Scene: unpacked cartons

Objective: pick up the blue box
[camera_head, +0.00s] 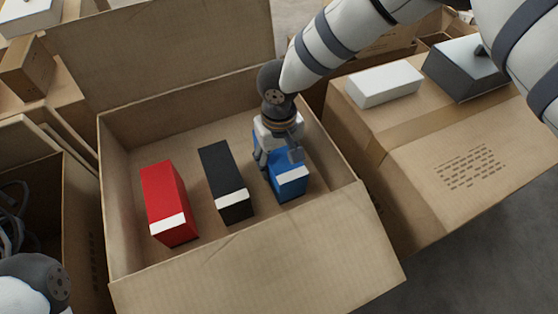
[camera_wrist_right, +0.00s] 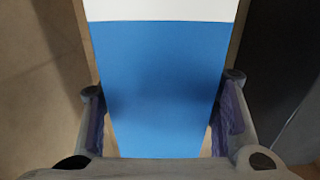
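The blue box (camera_head: 291,178), with a white end band, stands inside the large open carton (camera_head: 230,265), at the right of the items in it. My right gripper (camera_head: 277,160) reaches down over the blue box. In the right wrist view the blue box (camera_wrist_right: 160,85) fills the space between the two fingers of my right gripper (camera_wrist_right: 163,95). The fingers stand open on either side of it, with narrow gaps showing beside it. My left gripper is not in view; only part of my left arm shows at the lower left.
A black box (camera_head: 222,175) and a red box (camera_head: 164,195) stand left of the blue box in the carton. A closed carton (camera_head: 400,190) to the right bears a white box (camera_head: 384,83) and a dark grey box (camera_head: 463,68). Bare carton floor lies behind the boxes.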

